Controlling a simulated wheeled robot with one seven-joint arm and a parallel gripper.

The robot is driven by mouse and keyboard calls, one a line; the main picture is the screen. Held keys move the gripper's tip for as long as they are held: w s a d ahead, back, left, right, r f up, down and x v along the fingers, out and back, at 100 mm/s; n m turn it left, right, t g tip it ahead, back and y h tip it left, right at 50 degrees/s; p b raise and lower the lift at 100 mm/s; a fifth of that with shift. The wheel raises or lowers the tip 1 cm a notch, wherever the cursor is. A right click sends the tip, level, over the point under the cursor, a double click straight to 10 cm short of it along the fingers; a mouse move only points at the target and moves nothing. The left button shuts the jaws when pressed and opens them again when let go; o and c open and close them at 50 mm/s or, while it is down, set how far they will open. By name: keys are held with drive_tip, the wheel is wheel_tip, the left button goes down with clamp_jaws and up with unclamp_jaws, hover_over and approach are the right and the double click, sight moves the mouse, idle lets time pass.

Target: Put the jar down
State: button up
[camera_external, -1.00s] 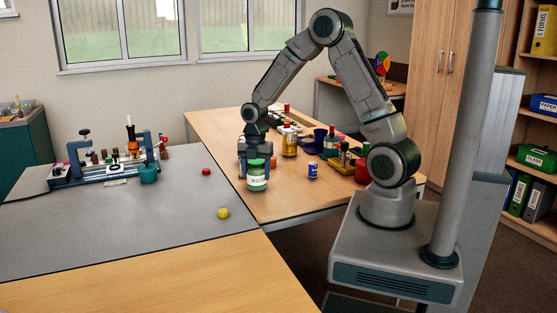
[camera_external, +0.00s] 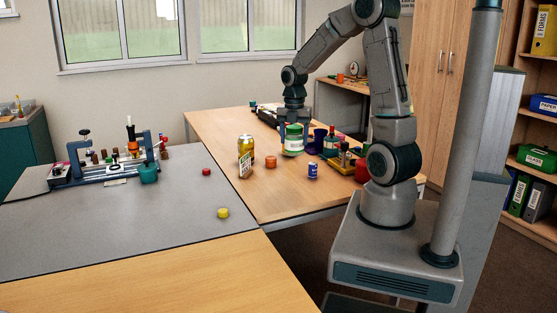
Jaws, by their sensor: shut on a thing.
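The jar (camera_external: 292,144) is white and green with a pale label, and it is upright near the middle of the wooden table (camera_external: 222,128). My gripper (camera_external: 293,124) points down at the jar from above and is shut on it. The fingers partly cover the jar's upper part. I cannot tell whether the jar's base touches the table or hangs just above it.
A yellow labelled container (camera_external: 245,152) and an orange item (camera_external: 270,161) stand left of the jar. A dark blue cup (camera_external: 319,138), a green bottle (camera_external: 331,143) and a small blue can (camera_external: 312,169) are to its right. The grey tabletop (camera_external: 130,225) is mostly clear.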

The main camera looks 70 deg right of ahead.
drive_tip(key=s+b, duration=0.2)
drive_tip(key=s, duration=1.1)
drive_tip(key=shift+w+a+f+b, duration=0.3)
drive_tip(key=shift+w+a+f, duration=0.8)
drive_tip(key=shift+w+f, duration=0.55)
drive_tip(key=shift+w+a+f+b, duration=0.25)
drive_tip(key=shift+w+a+f, duration=1)
drive_tip(key=shift+f, duration=0.75)
drive_tip(key=shift+w+a+f+b, duration=0.3)
drive_tip(key=shift+w+a+f, duration=0.6)
drive_tip(key=shift+w+f, duration=0.85)
drive_tip(key=shift+s+f, duration=0.1)
drive_tip(key=shift+f, duration=0.1)
drive_tip(key=o, duration=1.1)
